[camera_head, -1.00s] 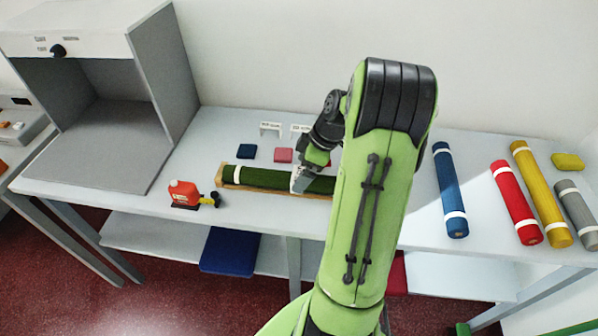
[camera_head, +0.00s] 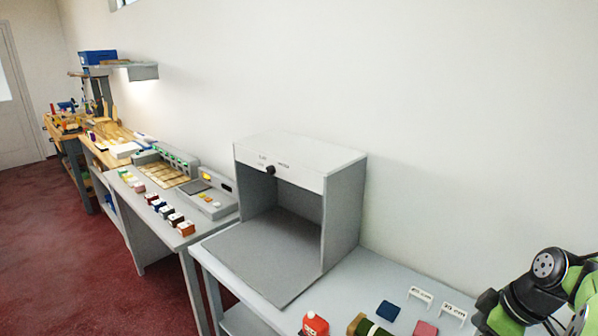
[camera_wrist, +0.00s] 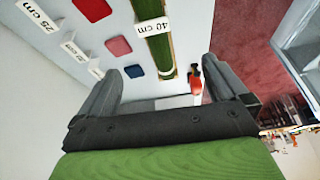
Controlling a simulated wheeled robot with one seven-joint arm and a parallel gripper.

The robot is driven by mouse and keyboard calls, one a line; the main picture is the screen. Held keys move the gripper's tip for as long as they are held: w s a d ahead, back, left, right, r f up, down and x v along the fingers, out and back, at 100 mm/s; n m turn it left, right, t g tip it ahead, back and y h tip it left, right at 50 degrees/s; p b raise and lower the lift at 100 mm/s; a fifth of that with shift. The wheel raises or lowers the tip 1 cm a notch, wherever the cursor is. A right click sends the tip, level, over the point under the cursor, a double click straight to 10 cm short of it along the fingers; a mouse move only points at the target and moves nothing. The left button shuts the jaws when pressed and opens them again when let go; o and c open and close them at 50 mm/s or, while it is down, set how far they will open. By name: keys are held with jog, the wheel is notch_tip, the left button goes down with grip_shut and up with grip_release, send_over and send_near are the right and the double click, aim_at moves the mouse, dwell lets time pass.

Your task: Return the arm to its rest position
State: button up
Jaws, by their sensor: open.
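My arm (camera_head: 535,295) shows at the lower right corner of the head view, with its end cut off by the frame. In the wrist view my gripper (camera_wrist: 163,68) is open, with nothing between its fingers. A dark green roll (camera_wrist: 149,8) with a white "40 cm" band lies beyond the fingers, apart from them. In the head view only one end of the roll (camera_head: 376,332) shows at the bottom edge, by a wooden holder (camera_head: 355,323).
A grey booth (camera_head: 345,215) stands on the counter left of my arm. A red dispenser (camera_head: 315,324), a blue swatch (camera_head: 388,310), a red swatch (camera_head: 425,328) and white label stands (camera_head: 420,294) are near the roll. Other benches (camera_head: 150,235) run along the wall leftward.

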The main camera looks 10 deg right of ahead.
jog(key=s+a+r+m+h, duration=0.1)
jog(key=a+r, duration=0.2)
jog(key=a, duration=0.6)
jog(key=a+r+m+h, duration=0.15)
jog(key=a+r, duration=0.25)
jog(key=a, duration=0.5)
jog(key=s+a+m+t+p, duration=0.1)
jog(key=s+a+m, duration=0.3)
jog(key=s, duration=0.6)
jog(key=a+t, duration=0.1)
jog(key=a, duration=0.1)
jog(key=shift+s+a+f, duration=0.25)
jog(key=shift+a, duration=0.15)
jog(key=shift+m, duration=0.25)
